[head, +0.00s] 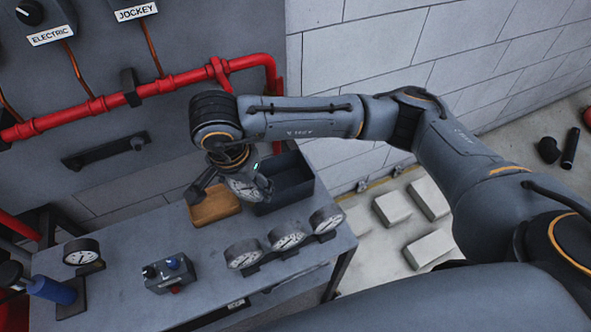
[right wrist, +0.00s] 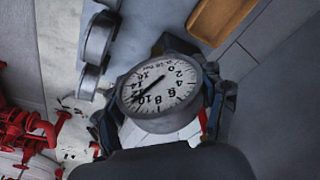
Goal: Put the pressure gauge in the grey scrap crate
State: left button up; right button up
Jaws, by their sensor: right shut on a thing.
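My right gripper (head: 240,182) is shut on a round pressure gauge (head: 245,188) with a white dial. The gauge is held above the bench, in the picture between the tan tray and the grey crate. In the right wrist view the gauge (right wrist: 160,92) sits between the two fingers of the gripper (right wrist: 165,100), its numbered dial facing the camera. The dark grey scrap crate (head: 290,199) stands on the bench's back right, just right of the gauge in the picture. Part of the crate's left side is hidden behind the gripper and gauge. My left gripper is not in view.
A tan tray (head: 214,206) is left of the crate. Three gauges, one of them (head: 288,235), stand along the bench's right edge. A switch box (head: 172,274), another gauge (head: 82,251) and a blue cylinder (head: 52,290) are at the left. A red pipe (head: 160,86) runs behind.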

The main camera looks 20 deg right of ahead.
jog(key=w+d+f+p, duration=0.1)
jog(key=w+d+f, duration=0.1)
jog(key=d+f, duration=0.1)
jog(key=w+d+f+p, duration=0.2)
jog(key=w+d+f, duration=0.1)
jog(key=f, duration=0.1)
jog(key=w+d+f+p, duration=0.2)
jog(key=w+f, duration=0.1)
jog(key=f, duration=0.1)
jog(key=shift+w+d+f, duration=0.1)
jog(key=shift+w+d, duration=0.05)
jog(key=shift+d, duration=0.25)
jog(key=shift+f, duration=0.45)
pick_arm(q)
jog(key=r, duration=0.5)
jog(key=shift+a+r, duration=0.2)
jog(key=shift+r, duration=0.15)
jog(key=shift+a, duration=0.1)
pick_arm(e)
jog(key=shift+f, duration=0.1)
jog(key=o, duration=1)
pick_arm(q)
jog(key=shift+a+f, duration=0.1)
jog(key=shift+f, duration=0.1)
pick_arm(e)
jog(key=shift+o, duration=0.2)
